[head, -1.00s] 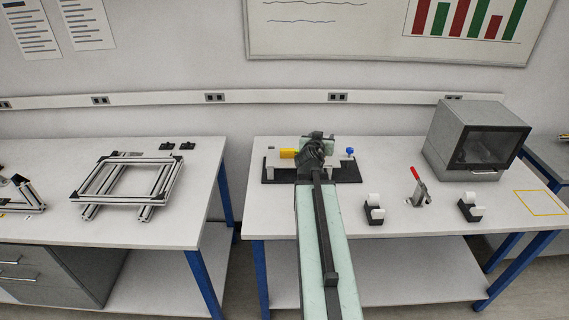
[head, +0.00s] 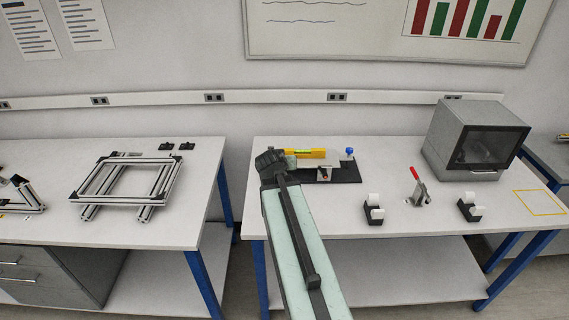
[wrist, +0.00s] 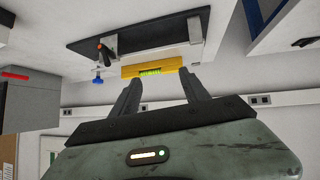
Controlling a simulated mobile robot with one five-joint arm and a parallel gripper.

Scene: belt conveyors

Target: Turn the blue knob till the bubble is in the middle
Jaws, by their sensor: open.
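The blue knob (head: 350,152) stands at the right end of a yellow spirit level (head: 318,153) on a black base plate (head: 347,174). In the wrist view the blue knob (wrist: 98,80) is left of the level (wrist: 172,67). The level's green vial (wrist: 150,72) shows, but the bubble is too small to place. My gripper (wrist: 163,88) is open and empty, its fingers pointing toward the level, with the knob outside them to the left. In the head view my wrist is at the level's left end, and the fingers are hard to make out.
A small block with an orange-tipped lever (head: 323,174) stands on the plate before the level. To the right are black-and-white holders (head: 374,210), a red-handled clamp (head: 417,188) and a grey box (head: 476,140).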

